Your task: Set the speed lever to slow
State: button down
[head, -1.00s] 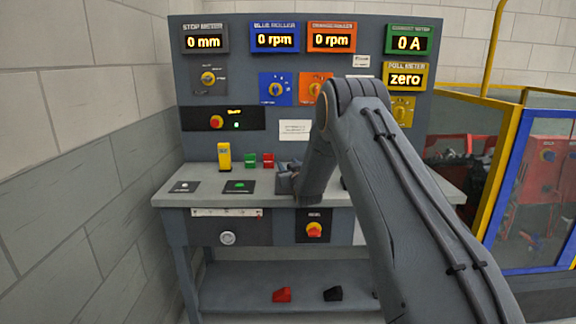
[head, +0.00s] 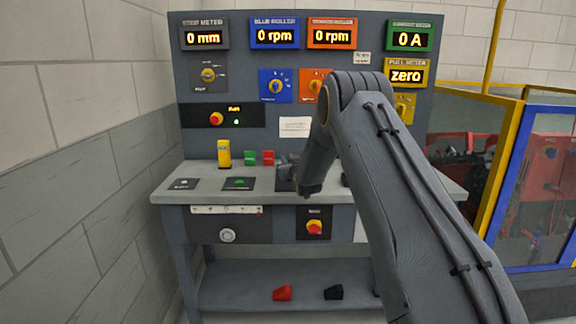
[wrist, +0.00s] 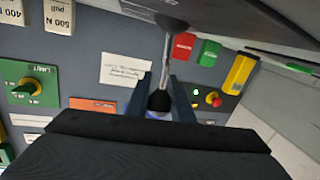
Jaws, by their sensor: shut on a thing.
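The speed lever shows in the wrist view as a thin metal rod (wrist: 168,55) with a dark knob (wrist: 158,101) at its end. My gripper (wrist: 159,98) has its two fingers on either side of the knob and is shut on it. In the head view my gripper (head: 284,176) is low over the bench top, right of the red block, partly covered by my arm. The lever cannot be made out there, and its slow mark is not readable in either view.
The bench (head: 205,170) carries a yellow device (head: 224,153), a green block (head: 250,158) and a red block (head: 268,157). Behind stands an upright panel (head: 225,85) with dials and displays. The blue roller display (head: 275,36) and orange roller display (head: 332,36) read 0 rpm.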

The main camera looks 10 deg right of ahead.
jog(key=shift+w+d+g, duration=0.1)
jog(key=shift+w+g, duration=0.2)
jog(key=shift+w+d+f+b, duration=0.1)
jog(key=shift+w+f+b, duration=0.25)
jog(key=shift+b, duration=0.35)
jog(key=c, duration=1.6)
grip_release()
jog(key=shift+w+f, duration=0.1)
jog(key=shift+o, duration=0.2)
jog(key=shift+r, duration=0.2)
jog(key=s, duration=0.7)
jog(key=shift+s+r+b, duration=0.3)
jog(key=shift+s+r, duration=0.1)
